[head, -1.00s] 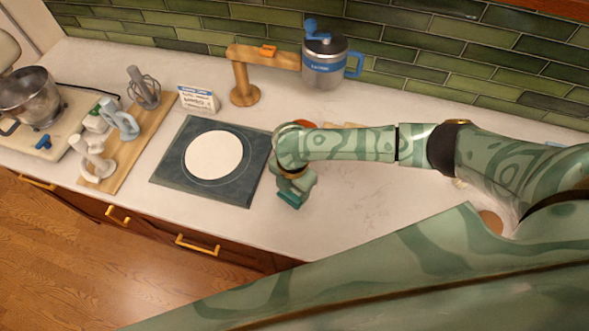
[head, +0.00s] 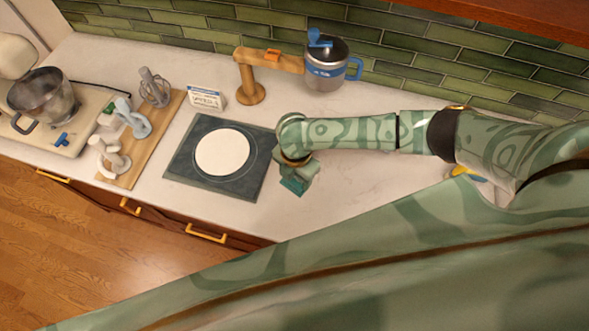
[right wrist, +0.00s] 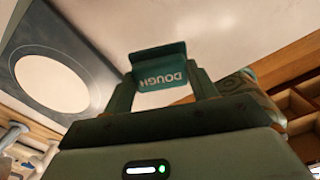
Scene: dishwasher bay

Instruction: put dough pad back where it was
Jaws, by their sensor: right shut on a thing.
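In the head view the teal pad (head: 293,186) shows at the end of my right gripper (head: 297,174), just right of the dark square mat (head: 183,164). I cannot tell exactly how high it is above the counter. A white disc (head: 222,152) lies on the mat. My left gripper is not in view.
A wooden board (head: 119,180) with several mixer tools lies left of the mat. A small sign (head: 205,98), a wooden stand (head: 251,95) and a lidded mug (head: 326,72) are behind. A mixer bowl (head: 43,97) stands far left.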

